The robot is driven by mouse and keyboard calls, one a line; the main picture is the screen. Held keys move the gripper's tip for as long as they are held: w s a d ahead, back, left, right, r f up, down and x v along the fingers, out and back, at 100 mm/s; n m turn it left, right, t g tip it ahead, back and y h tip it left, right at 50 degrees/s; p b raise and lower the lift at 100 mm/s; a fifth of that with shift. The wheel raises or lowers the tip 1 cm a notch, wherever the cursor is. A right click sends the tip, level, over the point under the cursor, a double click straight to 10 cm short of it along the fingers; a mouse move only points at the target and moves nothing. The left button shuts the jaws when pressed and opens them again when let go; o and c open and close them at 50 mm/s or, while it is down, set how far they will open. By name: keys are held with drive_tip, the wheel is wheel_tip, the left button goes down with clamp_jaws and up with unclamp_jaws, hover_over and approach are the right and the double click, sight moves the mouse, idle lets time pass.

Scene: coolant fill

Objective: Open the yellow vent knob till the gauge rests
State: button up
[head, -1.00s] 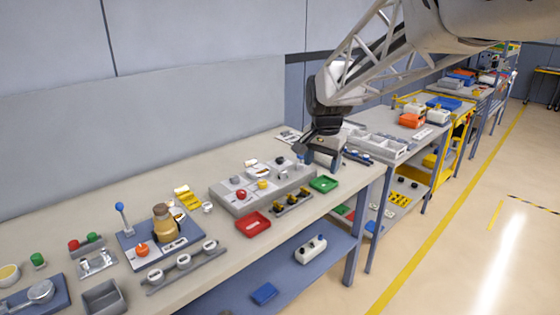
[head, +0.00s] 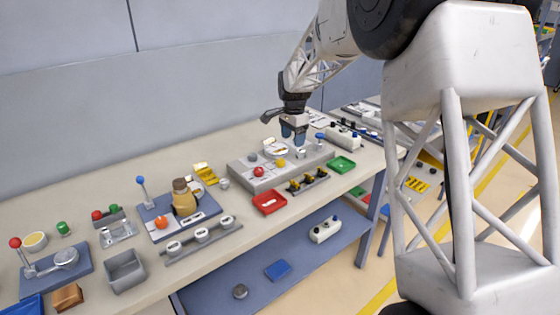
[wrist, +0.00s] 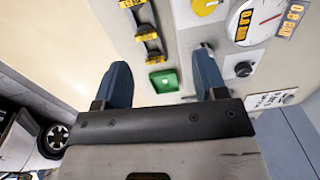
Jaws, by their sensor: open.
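The yellow vent knob (head: 281,162) sits on top of the grey panel box (head: 262,181). The knob also shows at the top edge of the wrist view (wrist: 206,7), partly cut off. The round white gauge (head: 276,147) is behind it in the head view. In the wrist view the gauge (wrist: 262,22) shows a red needle, with orange-on-dark readouts beside it. My gripper (head: 293,139) hangs above the panel, right of and beyond the knob.
A red knob (head: 258,171) and a blue-handled part (head: 319,136) are also on the panel. A black knob (wrist: 243,69) lies near my right finger. A red tray (head: 269,203), a rack of yellow-topped parts (head: 308,183) and a green tray (head: 342,164) stand in front.

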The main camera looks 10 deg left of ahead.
drive_tip(key=m, duration=0.1)
hover_over(280, 160)
wheel_tip(280, 160, down, 5)
drive_tip(key=shift+f, duration=0.1)
drive_tip(key=shift+f, duration=3.9)
drive_tip(key=shift+c, duration=0.3)
drive_tip(key=c, duration=0.9)
drive_tip(key=shift+o, duration=0.2)
